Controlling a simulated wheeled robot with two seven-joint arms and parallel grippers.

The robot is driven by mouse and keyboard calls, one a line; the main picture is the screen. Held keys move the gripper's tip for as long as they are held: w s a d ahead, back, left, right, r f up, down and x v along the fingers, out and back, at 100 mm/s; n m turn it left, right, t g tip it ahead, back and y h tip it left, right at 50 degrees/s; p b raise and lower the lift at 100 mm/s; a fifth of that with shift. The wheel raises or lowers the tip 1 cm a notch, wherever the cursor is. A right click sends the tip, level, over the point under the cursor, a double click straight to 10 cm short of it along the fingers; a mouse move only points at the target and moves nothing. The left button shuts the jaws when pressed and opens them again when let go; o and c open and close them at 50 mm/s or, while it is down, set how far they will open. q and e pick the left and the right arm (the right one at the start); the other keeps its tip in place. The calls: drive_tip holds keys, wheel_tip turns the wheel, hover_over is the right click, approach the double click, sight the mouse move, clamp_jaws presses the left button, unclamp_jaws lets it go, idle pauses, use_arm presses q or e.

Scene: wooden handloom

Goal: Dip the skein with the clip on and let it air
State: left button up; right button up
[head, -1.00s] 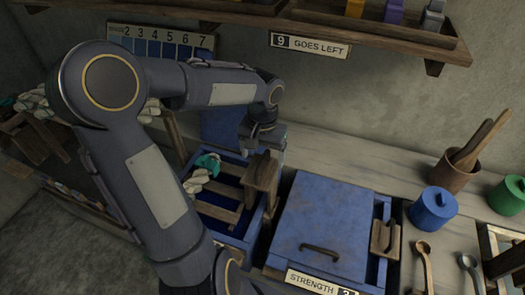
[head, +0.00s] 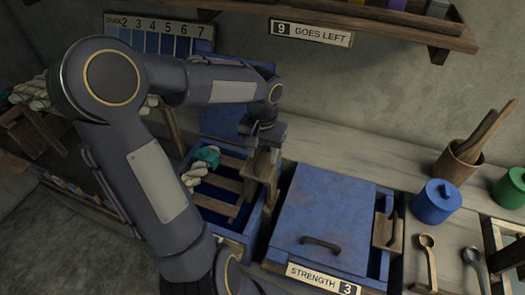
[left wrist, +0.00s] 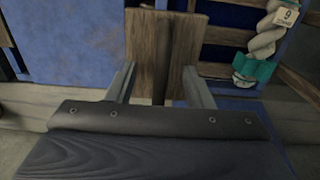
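The skein (head: 196,175), white and twisted with a teal clip (head: 207,156), lies on the wooden rack (head: 217,207) in the open blue vat (head: 229,236). In the left wrist view, the skein (left wrist: 264,35) shows a tag reading 9, with the teal clip (left wrist: 253,69) below it. The rack's upright wooden board (head: 262,176) carries a dark handle (left wrist: 163,55). My left gripper (head: 264,147) is over this board. In the left wrist view, its fingers (left wrist: 158,72) are apart on both sides of the handle, with gaps visible. My right gripper is out of view.
A lidded blue vat (head: 322,212) labelled STRENGTH 3 stands to the right. Beyond it are a blue jar (head: 436,203), a pot of wooden tools (head: 459,163) and spoons (head: 429,258). A sign (head: 311,31) reads "9 GOES LEFT". Pale bench top shows behind the vats.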

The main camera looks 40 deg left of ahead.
use_arm(q)
clamp_jaws()
wheel_tip(320, 180, down, 16)
drive_tip(key=b, duration=1.3)
drive_tip(key=shift+s, duration=0.1)
drive_tip(key=shift+s+d+f, duration=0.1)
idle(3.5)
